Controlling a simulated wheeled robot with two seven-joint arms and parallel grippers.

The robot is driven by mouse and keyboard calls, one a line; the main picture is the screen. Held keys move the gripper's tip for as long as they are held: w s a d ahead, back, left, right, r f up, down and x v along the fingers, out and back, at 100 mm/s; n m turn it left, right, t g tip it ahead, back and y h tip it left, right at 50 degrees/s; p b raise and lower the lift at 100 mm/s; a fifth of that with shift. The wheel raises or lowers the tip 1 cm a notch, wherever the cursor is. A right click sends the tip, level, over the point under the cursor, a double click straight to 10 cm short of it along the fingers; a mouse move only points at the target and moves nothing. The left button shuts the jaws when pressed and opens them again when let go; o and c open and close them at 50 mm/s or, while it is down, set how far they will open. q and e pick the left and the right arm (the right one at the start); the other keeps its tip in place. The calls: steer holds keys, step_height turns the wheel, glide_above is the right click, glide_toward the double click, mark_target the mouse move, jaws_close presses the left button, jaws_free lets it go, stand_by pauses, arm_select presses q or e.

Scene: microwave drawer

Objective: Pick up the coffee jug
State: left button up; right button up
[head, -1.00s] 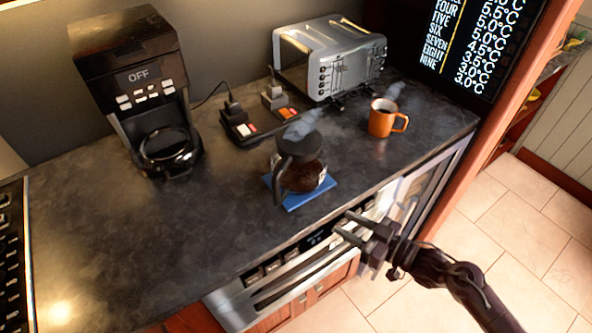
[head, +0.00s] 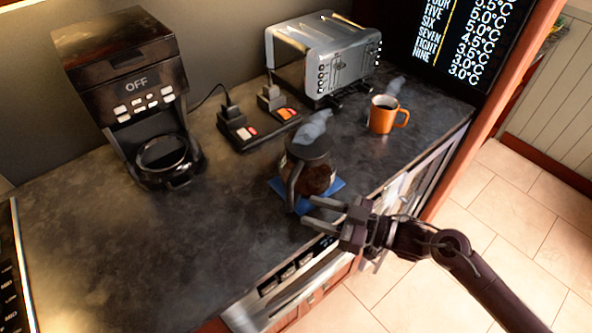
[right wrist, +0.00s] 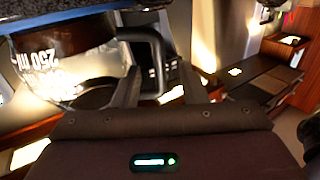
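The coffee jug (head: 318,178), glass with dark coffee and a black lid and handle, stands upright on a blue mat (head: 334,187) near the counter's front edge. Its handle (head: 292,188) faces the front left. My right gripper (head: 309,209) is open, its fingertips close to the handle at the jug's front. In the right wrist view the jug (right wrist: 70,62) appears upside down with "250 ml" on the glass, and its handle (right wrist: 155,42) shows between the two fingers; contact cannot be told. My left gripper is not in view.
A coffee maker (head: 122,75) reading OFF holds another jug (head: 163,155) at the left. A power strip (head: 252,128), a toaster (head: 325,60) and an orange mug (head: 381,116) stand behind the jug. The counter's left middle (head: 150,235) is clear.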

mark_target(290, 202)
steer(key=shift+w+a+r+p, duration=0.2)
steer(key=shift+w+a+p, duration=0.15)
steer(key=shift+a, duration=0.3)
steer(key=p+x, duration=0.2)
steer(key=x, duration=0.3)
steer(key=shift+d+f, duration=0.1)
steer(key=shift+f, duration=0.2)
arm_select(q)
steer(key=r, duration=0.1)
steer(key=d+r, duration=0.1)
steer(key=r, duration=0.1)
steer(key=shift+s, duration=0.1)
arm_select(e)
steer(key=shift+c, duration=0.5)
jaws_close()
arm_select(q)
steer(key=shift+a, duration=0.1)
arm_select(e)
steer(key=shift+w, duration=0.1)
